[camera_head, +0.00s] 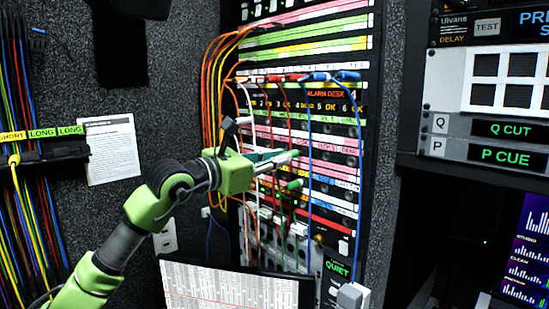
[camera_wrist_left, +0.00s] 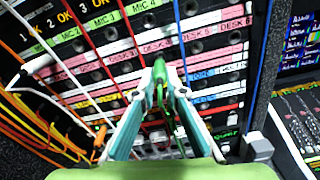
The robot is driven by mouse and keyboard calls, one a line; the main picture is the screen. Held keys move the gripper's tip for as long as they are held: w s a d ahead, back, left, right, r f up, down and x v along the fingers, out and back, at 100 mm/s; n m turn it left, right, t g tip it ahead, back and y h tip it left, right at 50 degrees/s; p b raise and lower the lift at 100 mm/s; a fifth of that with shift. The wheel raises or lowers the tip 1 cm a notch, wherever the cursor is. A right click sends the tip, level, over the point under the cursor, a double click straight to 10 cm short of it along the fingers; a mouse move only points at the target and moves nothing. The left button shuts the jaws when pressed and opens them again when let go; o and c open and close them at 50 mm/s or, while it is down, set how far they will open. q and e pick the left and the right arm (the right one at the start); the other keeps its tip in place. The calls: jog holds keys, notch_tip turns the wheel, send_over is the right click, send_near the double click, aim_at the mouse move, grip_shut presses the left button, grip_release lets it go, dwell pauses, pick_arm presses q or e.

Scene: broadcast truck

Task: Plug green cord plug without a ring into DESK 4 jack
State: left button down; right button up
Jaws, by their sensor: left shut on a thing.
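My left gripper (camera_head: 288,158) reaches in from the left and is shut in front of the patch panel (camera_head: 330,150). In the left wrist view its fingertips (camera_wrist_left: 161,75) close on a slim green plug (camera_wrist_left: 160,95), mostly hidden between the fingers. A green cord (camera_wrist_left: 181,130) shows behind and below them. The pink DESK label strip (camera_wrist_left: 157,46) crosses the panel just beyond the fingertips, with DESK 4 near the middle. I cannot tell whether the plug touches a jack. Another green plug (camera_head: 292,184) shows below the gripper in the head view; whether it has a ring is unclear. My right gripper is not in view.
Red and blue plugs (camera_head: 345,76) sit in an upper row with cords hanging across the panel. Orange cords (camera_head: 210,85) loop at its left. A white sheet or screen (camera_head: 235,285) stands low in front. Consoles (camera_head: 490,130) stand at right.

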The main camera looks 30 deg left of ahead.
pick_arm(q)
jog(key=shift+p+x, duration=0.5)
jog(key=shift+x, duration=0.6)
jog(key=c, duration=2)
grip_release()
jog(key=shift+w, duration=0.1)
jog(key=shift+v, duration=6)
jog(key=shift+d, duration=0.1)
